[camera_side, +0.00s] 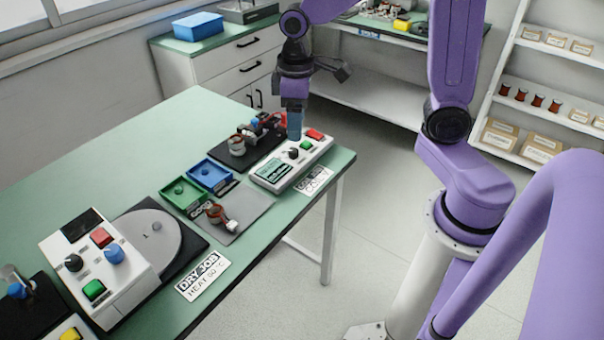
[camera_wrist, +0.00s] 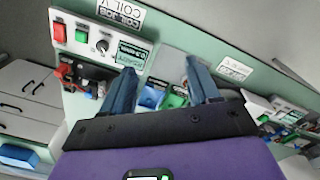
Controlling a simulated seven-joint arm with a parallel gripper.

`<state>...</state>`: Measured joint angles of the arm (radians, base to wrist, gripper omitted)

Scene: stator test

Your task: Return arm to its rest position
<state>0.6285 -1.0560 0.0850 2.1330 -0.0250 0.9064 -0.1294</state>
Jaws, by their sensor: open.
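My gripper (camera_side: 294,128) hangs fingers-down over the far right part of the green table (camera_side: 120,140), by the coil test box (camera_side: 290,163). In the side view its blue fingers overlap each other. In the wrist view my gripper (camera_wrist: 160,70) has its two fingers wide apart with nothing between them. A small copper-wound stator (camera_side: 214,213) with a white part lies on a grey mat, clear of my gripper. Another copper-wound part (camera_side: 237,143) sits on a black fixture left of my gripper. I cannot tell whether the fingertips touch the box.
Blue (camera_side: 208,173) and green (camera_side: 184,194) trays sit mid-table. A heater box (camera_side: 100,262) with a round grey plate (camera_side: 146,240) stands at the near left. Drawers (camera_side: 222,70) and a shelf (camera_side: 545,70) stand behind.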

